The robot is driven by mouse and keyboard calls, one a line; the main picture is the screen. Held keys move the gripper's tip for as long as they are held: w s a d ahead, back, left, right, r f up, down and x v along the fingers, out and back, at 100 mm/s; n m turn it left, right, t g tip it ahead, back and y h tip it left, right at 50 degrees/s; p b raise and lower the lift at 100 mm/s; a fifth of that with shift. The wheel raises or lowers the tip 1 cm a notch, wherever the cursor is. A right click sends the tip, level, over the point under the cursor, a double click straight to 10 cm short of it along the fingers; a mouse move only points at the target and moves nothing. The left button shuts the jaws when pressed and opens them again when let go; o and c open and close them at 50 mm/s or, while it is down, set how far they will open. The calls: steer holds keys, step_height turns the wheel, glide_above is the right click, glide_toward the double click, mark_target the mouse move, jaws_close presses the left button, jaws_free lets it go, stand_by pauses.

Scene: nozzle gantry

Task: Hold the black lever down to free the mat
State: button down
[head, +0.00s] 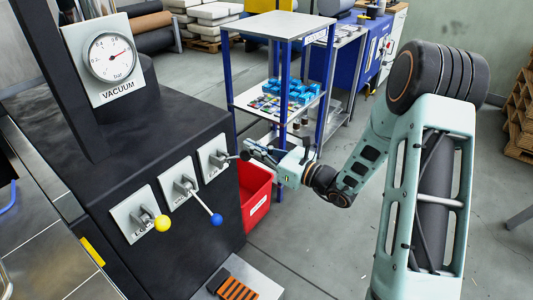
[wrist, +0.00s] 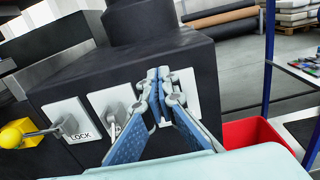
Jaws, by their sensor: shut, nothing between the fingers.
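The black lever (head: 245,155) sticks out, close to level, from the rightmost white plate (head: 213,157) on the dark machine. My gripper (head: 252,148) is shut and empty, its fingertips right at the lever's black knob. I cannot tell whether they touch. In the wrist view my gripper (wrist: 160,78) has its blue-padded fingertips together in front of that plate (wrist: 184,88), hiding the lever. A yellow-knobbed lever (head: 162,223) and a blue-knobbed lever (head: 216,219) stand on the plates to the left. I cannot make out the mat for certain.
A VACUUM gauge (head: 112,57) is mounted above the levers. A red bin (head: 255,195) stands on the floor beside the machine, below my gripper. A blue-framed shelf (head: 285,95) stands behind. An orange-and-black striped piece (head: 236,287) lies at the bottom. The floor to the right is open.

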steer(key=shift+x, duration=0.95)
steer(key=shift+w+a+f+b, duration=0.1)
steer(key=shift+w+f+b, duration=0.05)
steer(key=shift+f+b, duration=0.25)
step_height(320, 180, down, 14)
steer(key=b, duration=1)
steer(key=shift+s+d+r, duration=0.2)
steer(key=shift+s+d, duration=0.15)
steer(key=shift+d, duration=0.05)
stand_by(0.9)
steer(key=shift+d, duration=0.1)
steer(key=p+v, duration=0.1)
steer(key=v, duration=0.8)
steer(key=shift+s+d, duration=0.3)
steer(key=shift+r, duration=0.1)
stand_by(0.4)
